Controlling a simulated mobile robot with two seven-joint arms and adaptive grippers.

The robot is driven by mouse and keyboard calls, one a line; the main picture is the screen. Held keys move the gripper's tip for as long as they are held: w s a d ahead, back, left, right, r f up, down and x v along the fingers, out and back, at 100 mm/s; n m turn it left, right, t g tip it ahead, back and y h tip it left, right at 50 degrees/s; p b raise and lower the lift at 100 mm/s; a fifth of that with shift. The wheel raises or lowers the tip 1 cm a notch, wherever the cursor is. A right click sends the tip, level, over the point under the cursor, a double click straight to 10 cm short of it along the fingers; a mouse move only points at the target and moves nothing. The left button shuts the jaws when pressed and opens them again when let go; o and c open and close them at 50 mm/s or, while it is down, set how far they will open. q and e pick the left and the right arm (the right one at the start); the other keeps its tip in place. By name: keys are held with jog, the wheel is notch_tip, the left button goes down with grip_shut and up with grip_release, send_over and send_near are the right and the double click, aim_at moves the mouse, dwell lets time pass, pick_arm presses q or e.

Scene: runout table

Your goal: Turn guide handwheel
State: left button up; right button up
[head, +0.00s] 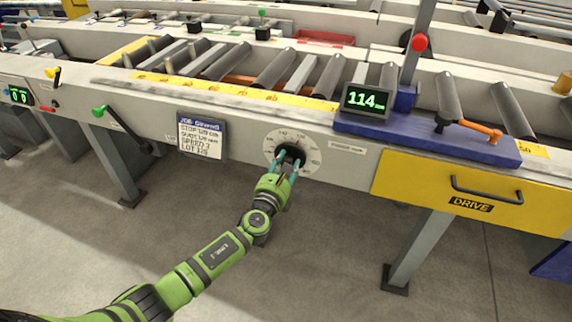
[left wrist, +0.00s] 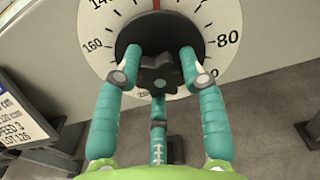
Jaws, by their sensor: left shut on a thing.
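The guide handwheel is a dark lobed knob (left wrist: 160,73) in the middle of a white round dial (head: 310,157) on the front face of the runout table. The dial carries numbers, and 80 and 160 show in the left wrist view. My left gripper (head: 287,160) is shut on the knob, with its teal fingers on either side of it. The fingers and green wrist hide part of the knob in the head view. A digital display (head: 364,101) above the dial reads about 114. My right gripper is not in view.
A job card (head: 202,136) is fixed left of the dial, and a green-knobbed lever (head: 122,128) is further left. A yellow DRIVE panel (head: 462,195) is on the right. Rollers (head: 273,68) run along the top. The floor in front is clear.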

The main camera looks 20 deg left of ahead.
pick_arm(q)
jog(key=o, duration=1.2)
jog(key=shift+w+a+r, duration=0.15)
jog(key=shift+w+r, duration=0.05)
jog(key=shift+r, duration=0.4)
jog(key=shift+c, duration=0.2)
jog(key=shift+s, duration=0.15)
jog(key=shift+f, duration=0.15)
jog(key=shift+f, duration=0.1)
jog(key=s, duration=1.2)
jog(key=shift+a, duration=0.15)
